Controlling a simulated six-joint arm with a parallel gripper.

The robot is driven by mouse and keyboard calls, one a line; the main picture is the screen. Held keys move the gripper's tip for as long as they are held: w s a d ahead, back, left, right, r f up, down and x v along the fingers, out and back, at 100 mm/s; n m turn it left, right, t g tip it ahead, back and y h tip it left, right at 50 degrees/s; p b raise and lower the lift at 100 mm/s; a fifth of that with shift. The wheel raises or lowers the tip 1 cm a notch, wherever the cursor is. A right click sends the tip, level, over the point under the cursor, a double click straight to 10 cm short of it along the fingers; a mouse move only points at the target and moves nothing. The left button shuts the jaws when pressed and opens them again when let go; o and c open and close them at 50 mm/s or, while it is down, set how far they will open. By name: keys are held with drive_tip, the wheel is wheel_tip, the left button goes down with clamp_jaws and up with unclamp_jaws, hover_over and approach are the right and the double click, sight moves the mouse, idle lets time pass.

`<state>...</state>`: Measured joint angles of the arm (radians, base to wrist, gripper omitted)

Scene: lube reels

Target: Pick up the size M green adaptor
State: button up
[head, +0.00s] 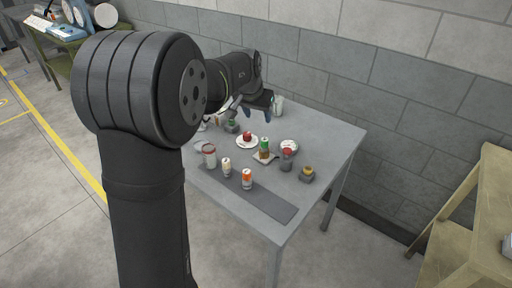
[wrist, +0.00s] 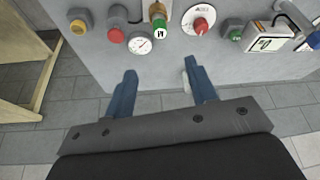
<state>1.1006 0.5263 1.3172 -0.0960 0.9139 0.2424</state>
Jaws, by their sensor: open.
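A green-collared brass fitting (wrist: 158,14) with a small white mark stands near the table edge in the wrist view; it is also near the table's middle in the head view (head: 264,144). A second green piece on a dark grey hexagonal body (wrist: 232,31) stands farther right in the wrist view; it also shows in the head view (head: 232,125). The marks are too small to read a size for certain. My gripper (wrist: 160,68) is open and empty, with its blue fingers beyond the table edge, apart from both pieces. In the head view my gripper (head: 256,112) is above the table's far side.
The grey table (head: 335,142) also holds a yellow-capped grey piece (head: 307,174), a red-capped piece (head: 287,158), a white gauge (wrist: 141,40) and a red knob on a white plate (wrist: 200,25). Several cans stand nearer the front. A block wall (head: 400,110) stands behind.

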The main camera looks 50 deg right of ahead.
approach(264, 140)
drive_tip(key=x, duration=0.5)
drive_tip(key=shift+s+d, duration=0.2)
drive_tip(key=shift+d, duration=0.1)
drive_tip(key=shift+w+x, duration=0.2)
drive_tip(key=shift+x, duration=2.6)
drive_tip(key=shift+a, duration=0.15)
clamp_jaws()
drive_tip(key=shift+r, duration=0.1)
